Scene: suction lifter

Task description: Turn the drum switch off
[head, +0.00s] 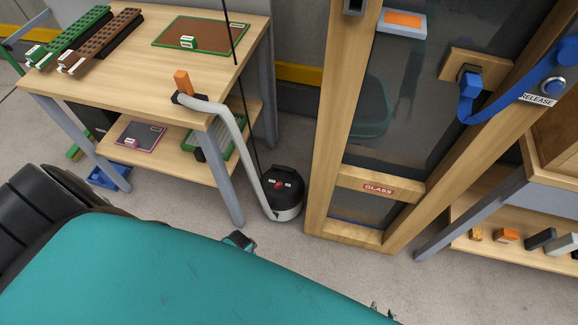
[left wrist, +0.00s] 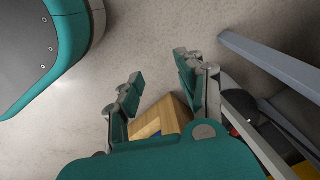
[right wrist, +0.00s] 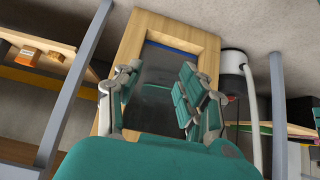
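The drum (head: 284,205) stands upright on the floor between the wooden bench and the door frame. It has a black lid and a pale lower body. Its switch (head: 278,184) is a small red part on the lid; its exact setting is too small to tell. A pale hose (head: 238,145) rises from the drum to the bench. The drum also shows at the right of the right wrist view (right wrist: 234,63). My right gripper (right wrist: 157,75) is open and empty, facing the door's base; its tips show at the head view's bottom edge (head: 382,310). My left gripper (left wrist: 158,70) is open and empty above the floor.
The bench (head: 170,85) with grey legs stands left of the drum. The glass door frame (head: 318,190) is close on its right. A low shelf (head: 515,253) with small blocks is at far right. Free floor (head: 310,255) lies before the drum and door.

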